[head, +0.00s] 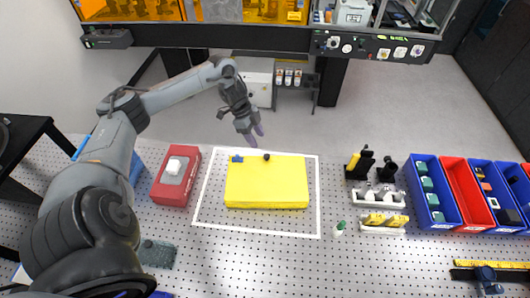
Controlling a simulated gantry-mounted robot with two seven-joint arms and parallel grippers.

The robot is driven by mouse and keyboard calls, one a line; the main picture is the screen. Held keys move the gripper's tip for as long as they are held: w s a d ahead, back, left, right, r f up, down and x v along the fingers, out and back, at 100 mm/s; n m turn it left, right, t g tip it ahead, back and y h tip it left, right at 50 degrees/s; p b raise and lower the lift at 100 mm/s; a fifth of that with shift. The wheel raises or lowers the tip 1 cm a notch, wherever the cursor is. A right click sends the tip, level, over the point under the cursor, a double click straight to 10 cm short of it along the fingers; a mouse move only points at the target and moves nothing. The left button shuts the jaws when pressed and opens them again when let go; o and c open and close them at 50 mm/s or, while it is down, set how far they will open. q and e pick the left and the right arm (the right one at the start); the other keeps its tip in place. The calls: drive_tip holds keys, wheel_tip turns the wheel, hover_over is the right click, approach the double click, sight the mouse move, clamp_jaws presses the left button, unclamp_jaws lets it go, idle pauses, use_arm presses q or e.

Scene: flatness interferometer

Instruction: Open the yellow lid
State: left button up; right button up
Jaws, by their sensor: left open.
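The yellow lid (267,182) is a flat yellow slab lying inside a white square outline on the perforated table. It looks closed. A small black knob (266,156) sits at the middle of its far edge, and a small blue piece (237,159) at its far left corner. My left gripper (254,138) reaches in from the left and hangs just beyond the far edge of the lid, near the knob. It is open and appears apart from the lid. My right gripper is not in view.
A red box (176,176) with a white item stands left of the outline. Black holders (361,163), white racks (378,199) and a small green-capped bottle (339,228) stand right. Blue bins (434,190) and a red bin (466,190) line the far right. Table in front of the lid is mostly clear.

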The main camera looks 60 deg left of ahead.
sight(266, 156)
use_arm(q)
drive_tip(key=x, duration=0.8)
drive_tip(key=shift+w+d+f, duration=0.1)
drive_tip(key=shift+w+f, duration=0.05)
drive_tip(key=shift+f, duration=0.05)
drive_tip(key=shift+c, duration=0.5)
clamp_jaws()
